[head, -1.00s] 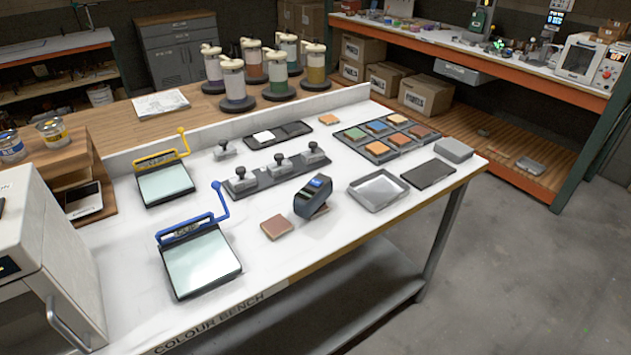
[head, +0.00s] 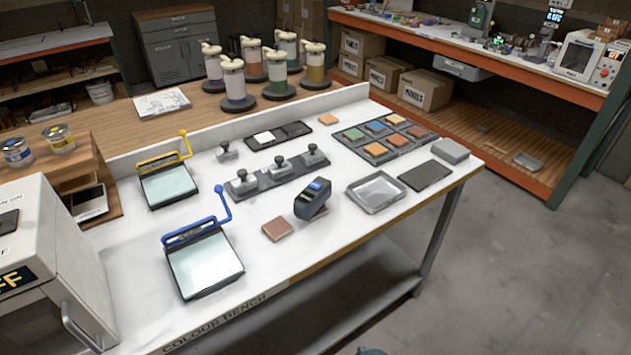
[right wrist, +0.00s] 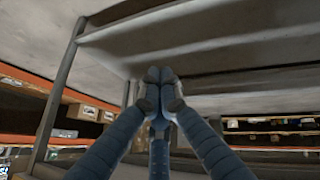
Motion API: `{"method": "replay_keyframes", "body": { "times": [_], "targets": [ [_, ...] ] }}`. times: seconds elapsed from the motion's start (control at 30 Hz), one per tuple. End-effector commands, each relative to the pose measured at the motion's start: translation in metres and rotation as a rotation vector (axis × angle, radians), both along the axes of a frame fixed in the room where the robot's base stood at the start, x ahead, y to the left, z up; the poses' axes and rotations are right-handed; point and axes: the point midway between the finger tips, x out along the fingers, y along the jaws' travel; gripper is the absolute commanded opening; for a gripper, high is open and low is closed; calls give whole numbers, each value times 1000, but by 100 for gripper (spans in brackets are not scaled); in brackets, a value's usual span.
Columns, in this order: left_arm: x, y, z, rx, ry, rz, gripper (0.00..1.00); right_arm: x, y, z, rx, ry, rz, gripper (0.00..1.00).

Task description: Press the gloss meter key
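The gloss meter (head: 312,200) is most likely the dark hand-held device with a small lit blue screen, standing on the white bench right of centre in the head view. Its key is too small to make out. A reddish-brown tile (head: 278,229) lies beside it on the left. My right gripper (right wrist: 160,88) shows in the right wrist view with its fingertips together and nothing visible between them. It points toward the underside of a bench or shelf. Neither gripper is clearly seen in the head view, and my left gripper is out of sight.
Two framed plates with yellow (head: 168,185) and blue (head: 203,262) handles lie left on the bench. A row of grey stamps (head: 278,175), a shallow metal tray (head: 376,192) and a rack of coloured tiles (head: 386,138) stand around the meter. Bare bench lies in front of it.

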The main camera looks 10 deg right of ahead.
Motion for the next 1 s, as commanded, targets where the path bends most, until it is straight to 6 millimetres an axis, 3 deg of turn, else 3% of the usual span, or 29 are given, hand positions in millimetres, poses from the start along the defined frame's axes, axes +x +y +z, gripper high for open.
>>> {"method": "replay_keyframes", "body": {
  "times": [0.03,0.3,0.73,1.0],
  "targets": [
    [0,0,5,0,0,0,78,16,1,25,-10,-38,8,0],
    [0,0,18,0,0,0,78,81,0,143,-80,-221,32,0],
    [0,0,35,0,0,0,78,147,1,342,-210,-552,63,0],
    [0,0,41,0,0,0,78,185,21,467,-356,-842,174,0]
  ]
}}
